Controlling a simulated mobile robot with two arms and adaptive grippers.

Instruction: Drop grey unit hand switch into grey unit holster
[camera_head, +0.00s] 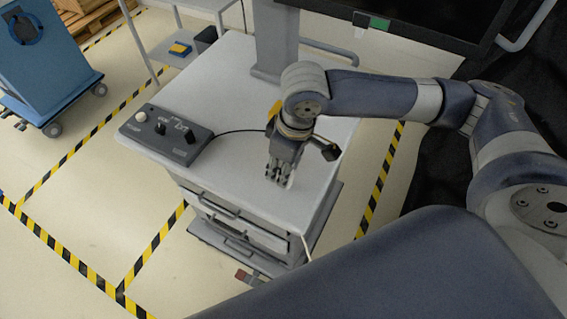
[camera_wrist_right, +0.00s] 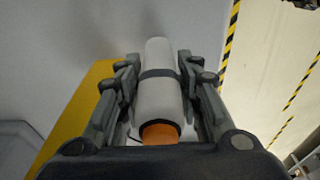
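My right gripper (camera_head: 279,178) points down just over the right part of the grey cart's top (camera_head: 230,85). In the right wrist view its fingers (camera_wrist_right: 157,85) flank the grey unit hand switch (camera_wrist_right: 158,98), a pale cylinder with a dark band and an orange end. The fingers appear to be shut on it. In the head view only a pale sliver shows by the fingertips. The grey unit (camera_head: 166,134), a dark box with knobs, sits at the cart top's left edge. I cannot make out the holster. My left gripper is not in view.
A monitor (camera_head: 420,25) on a post (camera_head: 272,40) rises at the cart's back. A black cable (camera_head: 235,132) runs from the grey unit towards my right arm. Drawers (camera_head: 240,220) are below. A blue cart (camera_head: 45,55) stands at far left. The cart top's middle is clear.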

